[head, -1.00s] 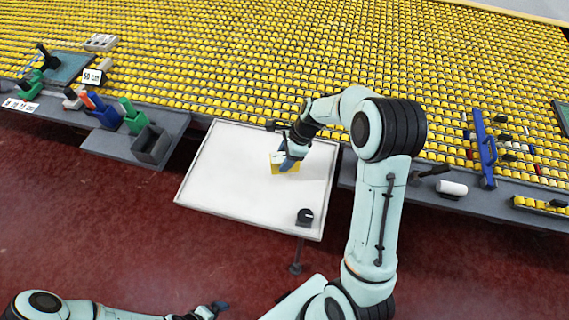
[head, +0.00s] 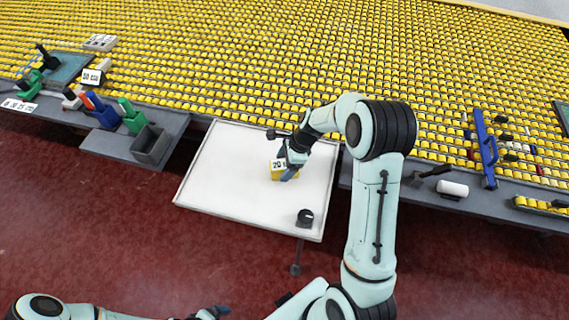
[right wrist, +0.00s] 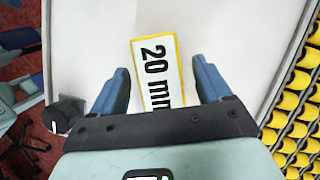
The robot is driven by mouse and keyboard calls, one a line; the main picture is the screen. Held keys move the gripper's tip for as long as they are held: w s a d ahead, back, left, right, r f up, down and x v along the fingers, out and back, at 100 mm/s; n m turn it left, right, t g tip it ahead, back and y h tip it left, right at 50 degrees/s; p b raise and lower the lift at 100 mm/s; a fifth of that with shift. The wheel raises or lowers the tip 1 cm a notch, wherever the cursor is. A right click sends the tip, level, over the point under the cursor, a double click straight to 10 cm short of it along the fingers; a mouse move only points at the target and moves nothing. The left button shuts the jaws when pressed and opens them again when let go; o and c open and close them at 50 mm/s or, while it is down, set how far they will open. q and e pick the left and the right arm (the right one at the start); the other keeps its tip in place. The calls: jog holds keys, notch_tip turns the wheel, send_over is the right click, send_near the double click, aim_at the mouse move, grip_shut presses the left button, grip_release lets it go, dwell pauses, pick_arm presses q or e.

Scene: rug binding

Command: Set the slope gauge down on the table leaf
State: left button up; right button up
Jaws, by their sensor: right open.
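A yellow block with a white label reading "20 mm" (head: 279,173), seemingly the slope gauge, rests on the white table leaf (head: 215,180), right of its middle. My right gripper (head: 289,170) is at the block, partly covering it in the head view. In the right wrist view the gripper (right wrist: 162,90) is open, with a blue finger on each side of the labelled block (right wrist: 158,70) and a gap to both. The block's lower end is hidden by the gripper body. My left gripper (head: 215,312) is at the bottom edge, too small to read.
A black knob-like device (head: 305,217) stands at the leaf's front right corner. The left of the leaf is clear. Behind lies a wide bed of yellow rollers (head: 230,70). A grey bin (head: 152,144) and green and blue tools stand on the shelf left of the leaf.

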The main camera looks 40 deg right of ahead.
pick_arm(q)
jog(key=shift+w+r+p, duration=0.65)
jog(key=shift+w+r, duration=0.2)
jog(key=shift+r, duration=0.05)
pick_arm(e)
jog(key=v, duration=1.2)
jog(key=shift+r, duration=0.15)
pick_arm(q)
jog(key=shift+s, duration=0.1)
